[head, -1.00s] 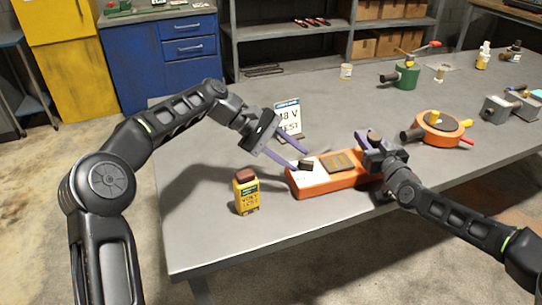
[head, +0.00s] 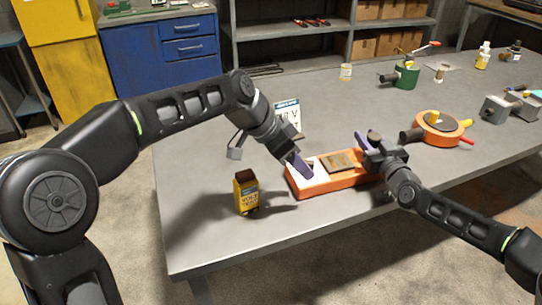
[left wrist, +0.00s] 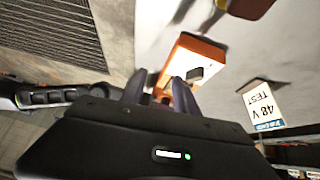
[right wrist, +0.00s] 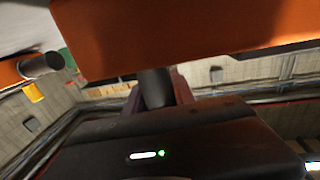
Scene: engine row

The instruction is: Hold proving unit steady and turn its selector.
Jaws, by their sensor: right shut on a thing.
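The proving unit is an orange box (head: 330,187) with a pale top and a dark panel, lying near the table's front edge. Its black selector (left wrist: 195,73) shows on the pale face in the left wrist view; in the head view my left gripper hides it. My left gripper (head: 303,168) points down over the unit's left end. Its fingers are apart with nothing between them, short of the selector. My right gripper (head: 368,148) is shut on a dark round grip (right wrist: 156,88) at the unit's right end. The orange body (right wrist: 160,40) fills the top of the right wrist view.
A yellow tester (head: 246,192) stands left of the unit, and a "48 V TEST" sign (head: 288,115) stands behind it. A round orange device (head: 440,127) and a green device (head: 406,75) are further right.

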